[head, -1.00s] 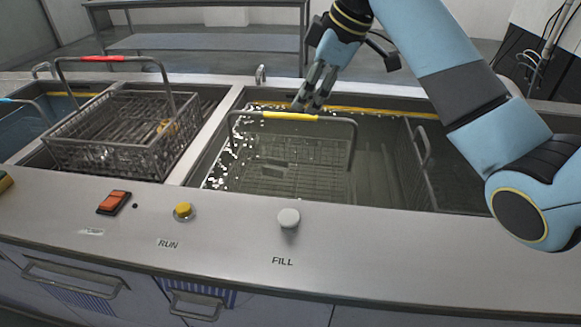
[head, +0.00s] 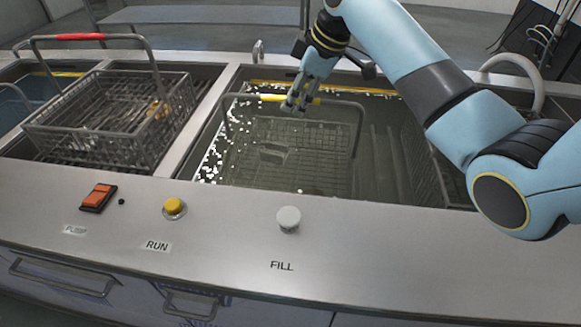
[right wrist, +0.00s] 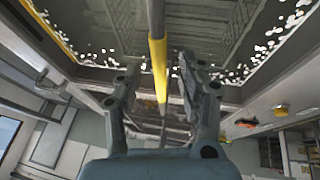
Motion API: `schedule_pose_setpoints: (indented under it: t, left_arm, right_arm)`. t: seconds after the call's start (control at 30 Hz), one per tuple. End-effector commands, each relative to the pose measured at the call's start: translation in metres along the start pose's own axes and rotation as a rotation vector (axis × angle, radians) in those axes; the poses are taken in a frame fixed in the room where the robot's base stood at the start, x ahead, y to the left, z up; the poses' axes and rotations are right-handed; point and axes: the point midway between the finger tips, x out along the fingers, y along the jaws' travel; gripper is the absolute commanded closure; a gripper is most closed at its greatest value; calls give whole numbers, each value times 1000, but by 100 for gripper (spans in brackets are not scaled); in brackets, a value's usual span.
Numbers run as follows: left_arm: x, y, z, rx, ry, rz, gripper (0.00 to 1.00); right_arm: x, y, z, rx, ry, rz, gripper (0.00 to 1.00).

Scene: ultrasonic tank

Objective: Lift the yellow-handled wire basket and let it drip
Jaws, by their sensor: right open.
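The yellow-handled wire basket (head: 290,150) sits under the liquid in the middle tank, its handle standing up above the surface. The handle's yellow grip (head: 272,98) runs along the top bar. My right gripper (head: 298,104) is open at the right part of the yellow grip. In the right wrist view the yellow grip (right wrist: 158,68) runs between the two open fingers of the right gripper (right wrist: 150,85). I cannot tell whether a finger touches it. A dark item seems to lie in the basket, blurred by the liquid. My left gripper is not in view.
A red-handled wire basket (head: 105,115) stands at the left, over the neighbouring tank. White bits float along the middle tank's left and back edges. The front panel carries an orange switch (head: 97,197), a yellow RUN button (head: 174,207) and a white FILL button (head: 288,218).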

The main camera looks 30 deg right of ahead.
Motion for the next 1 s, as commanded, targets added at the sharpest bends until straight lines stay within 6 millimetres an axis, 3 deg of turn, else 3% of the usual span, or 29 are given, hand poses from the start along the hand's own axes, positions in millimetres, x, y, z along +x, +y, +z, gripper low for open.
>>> schedule_pose_setpoints:
  t: [0.13, 0.37, 0.7, 1.0]
  left_arm:
    - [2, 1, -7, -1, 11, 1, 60]
    - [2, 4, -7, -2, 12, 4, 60]
    - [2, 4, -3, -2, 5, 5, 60]
    - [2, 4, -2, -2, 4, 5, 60]
  right_arm:
    - [16, -1, -1, 0, 1, -1, 60]
    - [18, 0, -1, -1, 1, 0, 60]
    - [17, 0, -1, 0, 1, 1, 100]
    - [16, 1, -2, -1, 4, 4, 100]
